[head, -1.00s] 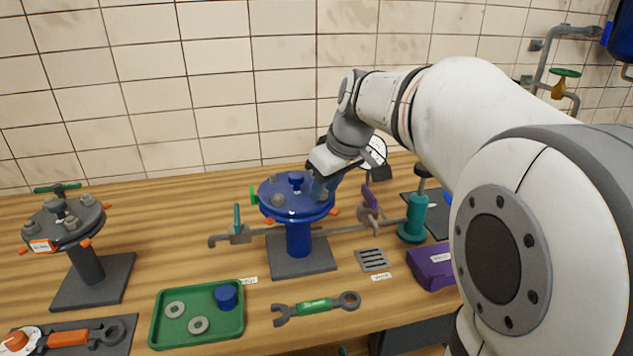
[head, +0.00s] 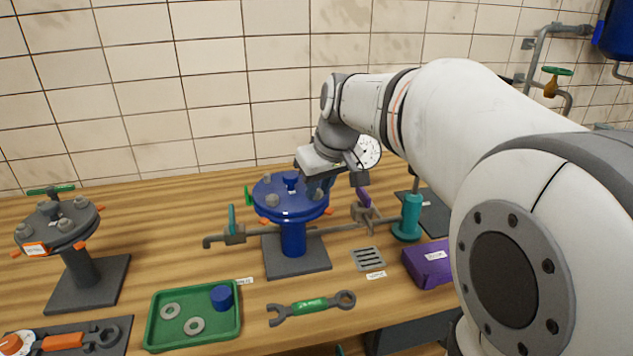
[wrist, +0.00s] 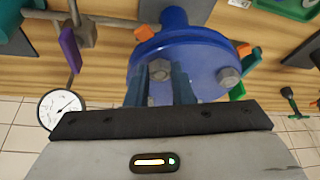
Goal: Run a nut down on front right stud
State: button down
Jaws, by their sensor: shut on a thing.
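The blue round flange (head: 270,205) stands on a blue post over a dark square base, with grey nuts around its top and a blue knob at its centre. It fills the upper middle of the wrist view (wrist: 200,52). My gripper (head: 319,188) reaches down over the flange's right side. In the wrist view its two blue-grey fingers (wrist: 160,84) are shut around a grey hex nut (wrist: 160,69) at the flange's front right. Another nut (wrist: 228,77) sits apart from the fingers. The stud under the held nut is hidden.
A green tray (head: 151,333) with two washers and a blue cup lies front left. A green-handled wrench (head: 310,305), a slotted grey plate (head: 367,259) and a purple box (head: 428,264) lie in front. A teal pump-like thing (head: 411,215) stands right. A grey flange stand (head: 75,238) is left.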

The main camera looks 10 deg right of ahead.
aim_at(318, 194)
jog(key=shift+a+m+h, duration=0.15)
jog(key=shift+m+h, duration=0.15)
jog(key=shift+m, duration=0.6)
jog(key=c, duration=1.2)
grip_release()
notch_tip(318, 194, up, 5)
jog(key=p, duration=0.4)
jog(key=shift+s+f, duration=0.1)
jog(key=shift+s, duration=0.05)
jog(key=shift+m+g+h, duration=0.3)
jog(key=shift+m+g, duration=0.4)
jog(key=shift+g, duration=0.2)
jog(key=s+f, duration=0.3)
jog(key=s, duration=0.3)
jog(key=s+f+p, duration=0.1)
jog(key=s+f, duration=0.3)
jog(key=s, duration=0.3)
jog(key=s+f+p, duration=0.1)
jog(key=s+f, duration=0.2)
jog(key=s, duration=0.3)
jog(key=shift+s+f, duration=0.2)
jog(key=shift+s, duration=0.2)
